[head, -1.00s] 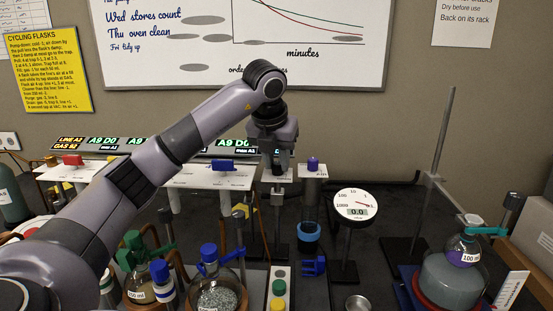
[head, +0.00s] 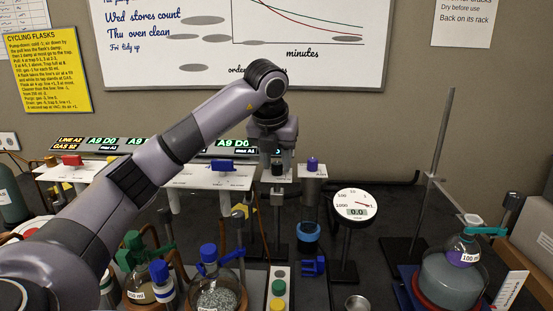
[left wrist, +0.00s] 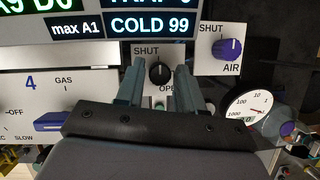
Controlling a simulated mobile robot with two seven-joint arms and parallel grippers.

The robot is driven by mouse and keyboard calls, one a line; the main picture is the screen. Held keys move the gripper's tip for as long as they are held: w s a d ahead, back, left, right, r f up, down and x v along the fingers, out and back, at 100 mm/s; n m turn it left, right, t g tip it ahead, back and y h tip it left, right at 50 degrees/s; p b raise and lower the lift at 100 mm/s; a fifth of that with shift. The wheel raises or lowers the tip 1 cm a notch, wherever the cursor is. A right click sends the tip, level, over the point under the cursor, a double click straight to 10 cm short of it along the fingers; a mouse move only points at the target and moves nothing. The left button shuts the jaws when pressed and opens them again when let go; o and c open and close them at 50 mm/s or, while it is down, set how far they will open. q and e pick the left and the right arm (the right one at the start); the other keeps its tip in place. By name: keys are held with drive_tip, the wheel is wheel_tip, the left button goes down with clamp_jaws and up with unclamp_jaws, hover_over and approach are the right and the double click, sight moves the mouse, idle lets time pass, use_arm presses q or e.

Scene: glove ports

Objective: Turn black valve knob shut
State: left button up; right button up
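The black valve knob (head: 278,169) sits on a small white plate in the middle of the head view. In the left wrist view the black knob (left wrist: 160,72) lies between the fingertips, with SHUT printed above it and a partly hidden OPEN below right. A pale mark shows on its upper part; its exact angle is hard to tell. My left gripper (head: 276,160) is just above the knob, pointing down. In the left wrist view its fingers (left wrist: 158,78) are apart, one on each side of the knob, with gaps visible. My right gripper is not in view.
A purple knob (left wrist: 230,48) marked SHUT and AIR is close on the right. A blue handle (left wrist: 62,121) is close on the left. A round gauge (head: 356,207) stands to the right. Glass flasks (head: 216,292) stand in front.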

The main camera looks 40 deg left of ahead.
use_arm(q)
drive_tip(key=v, duration=0.7)
idle(0.6)
